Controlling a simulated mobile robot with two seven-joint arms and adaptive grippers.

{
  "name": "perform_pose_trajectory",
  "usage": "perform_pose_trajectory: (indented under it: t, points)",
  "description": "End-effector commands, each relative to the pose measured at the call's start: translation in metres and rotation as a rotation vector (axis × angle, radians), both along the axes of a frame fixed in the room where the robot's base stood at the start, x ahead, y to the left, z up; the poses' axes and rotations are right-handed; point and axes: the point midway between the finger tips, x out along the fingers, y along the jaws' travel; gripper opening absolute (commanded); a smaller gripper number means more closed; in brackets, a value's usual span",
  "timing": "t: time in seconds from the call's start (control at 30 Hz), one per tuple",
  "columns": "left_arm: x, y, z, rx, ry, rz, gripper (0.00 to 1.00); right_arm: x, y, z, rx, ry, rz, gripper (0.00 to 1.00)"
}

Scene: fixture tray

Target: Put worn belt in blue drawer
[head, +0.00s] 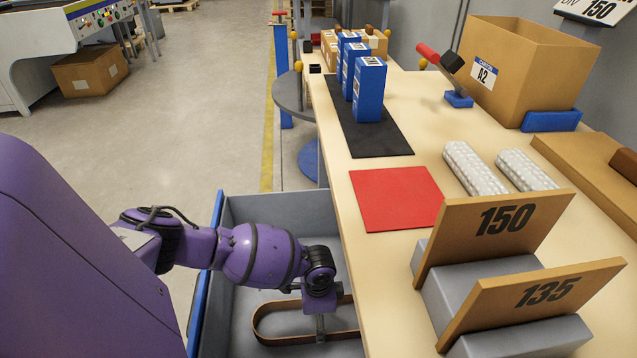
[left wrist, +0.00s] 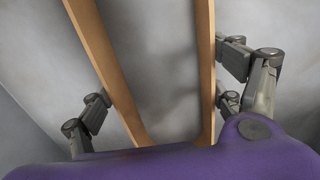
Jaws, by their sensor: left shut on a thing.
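The worn belt (head: 262,318) is a flat brown loop inside the outline of the open blue drawer (head: 203,310), which has a blue front and grey inside. My left gripper (head: 320,328) reaches down into the drawer area and is shut on the belt. In the left wrist view the belt (left wrist: 206,70) shows as two brown strands between the fingers of the left gripper (left wrist: 165,95), with grey drawer surface behind. I cannot tell whether the belt touches the drawer floor. Part of the loop is hidden by the gripper and the table edge. My right gripper is not in view.
The table (head: 345,215) borders the drawer on the right. It holds a red mat (head: 397,198), blue boxes (head: 369,90) on a black mat (head: 385,142), bubble-wrap rolls (head: 472,168) and number dividers (head: 495,232). A cardboard bin (head: 525,65) stands farther back.

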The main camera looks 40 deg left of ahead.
Motion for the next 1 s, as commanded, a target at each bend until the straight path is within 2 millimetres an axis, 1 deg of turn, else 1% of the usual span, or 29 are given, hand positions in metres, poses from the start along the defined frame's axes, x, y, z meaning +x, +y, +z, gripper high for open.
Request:
perform_pose_trajectory:
  t: [0.2, 0.23, 0.3, 0.33, 0.67, 0.77, 0.87, 1.0]
  points:
    - [0.000, -0.001, -0.004, -0.001, 0.001, 0.001, 0.56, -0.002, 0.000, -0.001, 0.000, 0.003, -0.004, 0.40]
    - [0.000, 0.000, -0.004, -0.001, 0.001, 0.001, 0.89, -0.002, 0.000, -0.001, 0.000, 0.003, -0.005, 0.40]
    - [0.000, 0.000, -0.003, -0.001, 0.001, 0.001, 0.99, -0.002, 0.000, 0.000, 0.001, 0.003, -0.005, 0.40]
    - [0.000, 0.000, -0.003, -0.001, 0.001, 0.001, 1.00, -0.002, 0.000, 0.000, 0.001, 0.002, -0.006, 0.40]
    - [0.000, 0.000, -0.003, 0.000, 0.001, 0.000, 1.00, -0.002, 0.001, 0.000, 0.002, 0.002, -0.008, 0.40]
    - [0.000, 0.001, 0.002, 0.001, 0.000, 0.000, 1.00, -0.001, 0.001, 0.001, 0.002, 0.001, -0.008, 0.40]
    - [0.000, 0.001, 0.015, 0.000, -0.001, 0.000, 1.00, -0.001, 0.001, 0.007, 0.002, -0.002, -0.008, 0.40]
    - [0.000, 0.001, 0.045, -0.001, -0.002, -0.001, 1.00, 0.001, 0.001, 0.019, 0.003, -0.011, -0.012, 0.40]
